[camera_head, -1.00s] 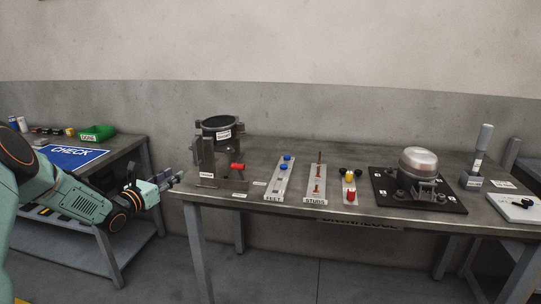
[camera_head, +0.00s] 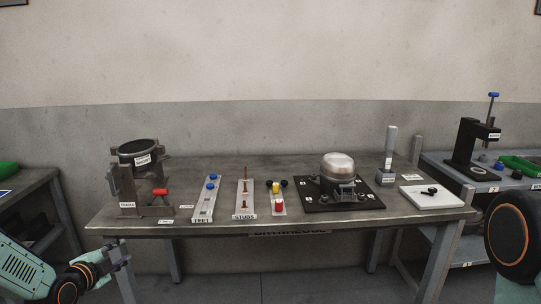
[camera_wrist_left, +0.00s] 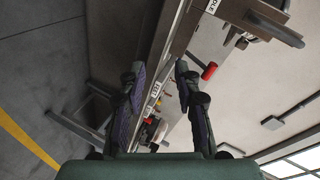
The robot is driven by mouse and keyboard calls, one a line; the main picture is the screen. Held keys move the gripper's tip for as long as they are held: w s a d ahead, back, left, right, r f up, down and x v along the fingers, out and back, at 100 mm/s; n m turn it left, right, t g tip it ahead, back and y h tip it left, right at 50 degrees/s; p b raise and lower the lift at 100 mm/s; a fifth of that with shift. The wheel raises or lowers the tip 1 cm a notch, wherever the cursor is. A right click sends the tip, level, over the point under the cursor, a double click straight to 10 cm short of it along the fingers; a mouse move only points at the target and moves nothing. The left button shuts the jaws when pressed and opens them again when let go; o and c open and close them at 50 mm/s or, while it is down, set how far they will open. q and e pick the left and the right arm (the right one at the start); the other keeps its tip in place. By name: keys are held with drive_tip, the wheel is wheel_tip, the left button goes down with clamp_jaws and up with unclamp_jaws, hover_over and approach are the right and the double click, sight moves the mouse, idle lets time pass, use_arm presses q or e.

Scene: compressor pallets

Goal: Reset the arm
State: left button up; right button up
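My left gripper (camera_head: 122,257) is at the lower left of the head view, in front of the table's left end and just below its top. In the left wrist view my left gripper (camera_wrist_left: 160,70) has its two fingers apart with nothing between them. Beyond the fingers lies the table edge with a red-handled clamp (camera_wrist_left: 209,70). A part of my right arm shows at the right edge of the head view. My right gripper is outside the picture.
The work table (camera_head: 250,173) bears a black ring fixture (camera_head: 138,152), a stud tray (camera_head: 245,208), a silver compressor dome (camera_head: 338,166) on a black plate and a white board (camera_head: 432,196). A side table with a black press (camera_head: 470,145) stands right. Floor shows in front.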

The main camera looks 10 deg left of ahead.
use_arm(q)
drive_tip(key=s+d+f+n+g+h+b, duration=0.1)
drive_tip(key=s+d+f+n+g, duration=0.3)
drive_tip(key=s+d+f+n, duration=0.45)
drive_tip(key=s+d+f+n+g+h, duration=0.1)
drive_tip(key=s+d+f+n+g, duration=0.25)
drive_tip(key=s+d+f, duration=0.6)
drive_tip(key=s+d+g+b, duration=0.1)
drive_tip(key=s+d+g, duration=0.2)
drive_tip(key=s, duration=0.8)
drive_tip(key=s+d+f+n+g+b, duration=0.1)
drive_tip(key=s+d+g, duration=0.2)
drive_tip(key=s+d, duration=0.3)
drive_tip(key=shift+s+d+f+g+y, duration=0.25)
drive_tip(key=shift+s+g+y, duration=0.1)
drive_tip(key=shift+s, duration=2.2)
